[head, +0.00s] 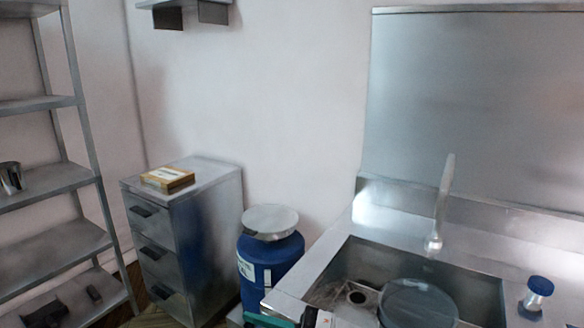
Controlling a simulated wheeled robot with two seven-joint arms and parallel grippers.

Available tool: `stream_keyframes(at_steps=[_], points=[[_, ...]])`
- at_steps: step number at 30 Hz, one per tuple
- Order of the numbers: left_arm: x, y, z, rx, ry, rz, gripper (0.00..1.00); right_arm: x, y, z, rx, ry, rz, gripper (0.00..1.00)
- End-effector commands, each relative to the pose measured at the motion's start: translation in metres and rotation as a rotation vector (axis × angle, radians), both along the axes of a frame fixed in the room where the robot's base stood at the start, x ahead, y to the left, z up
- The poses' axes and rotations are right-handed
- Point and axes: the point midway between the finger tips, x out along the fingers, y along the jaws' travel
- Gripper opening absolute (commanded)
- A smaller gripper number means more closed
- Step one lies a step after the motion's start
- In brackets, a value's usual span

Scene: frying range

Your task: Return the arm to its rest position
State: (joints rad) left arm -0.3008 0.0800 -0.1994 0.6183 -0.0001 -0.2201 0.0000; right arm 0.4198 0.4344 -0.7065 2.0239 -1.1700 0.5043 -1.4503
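Neither of my grippers shows clearly in the head view, and no fingertips can be seen. At the bottom edge, near the front left corner of the sink unit, small green, black and white parts are cut off by the frame. I cannot tell what they belong to.
A steel sink (345,272) with a tap (441,205) holds a round grey vessel (417,303). A blue-capped container (536,296) stands right of it. A blue drum (268,265), a drawer cabinet (205,215) with a yellow box (167,179), and a shelf rack (50,182) stand left.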

Motion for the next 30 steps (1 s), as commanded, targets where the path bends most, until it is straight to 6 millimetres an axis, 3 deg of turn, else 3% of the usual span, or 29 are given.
stream_keyframes(at_steps=[4,8,11,14,18,21,22,30], points=[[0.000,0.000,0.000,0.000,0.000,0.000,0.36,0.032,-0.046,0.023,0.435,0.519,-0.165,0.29],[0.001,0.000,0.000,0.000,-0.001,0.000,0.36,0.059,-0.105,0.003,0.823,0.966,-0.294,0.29],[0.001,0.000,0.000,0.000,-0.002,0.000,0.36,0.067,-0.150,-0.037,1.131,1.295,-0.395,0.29],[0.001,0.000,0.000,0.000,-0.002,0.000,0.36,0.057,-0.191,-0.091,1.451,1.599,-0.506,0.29],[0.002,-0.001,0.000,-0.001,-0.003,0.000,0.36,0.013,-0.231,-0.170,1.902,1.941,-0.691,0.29],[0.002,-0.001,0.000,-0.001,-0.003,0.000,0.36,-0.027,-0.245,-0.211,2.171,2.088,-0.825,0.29],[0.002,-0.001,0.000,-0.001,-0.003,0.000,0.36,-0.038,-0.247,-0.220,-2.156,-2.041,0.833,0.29],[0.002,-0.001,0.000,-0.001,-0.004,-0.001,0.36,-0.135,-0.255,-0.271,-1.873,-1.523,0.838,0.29]])
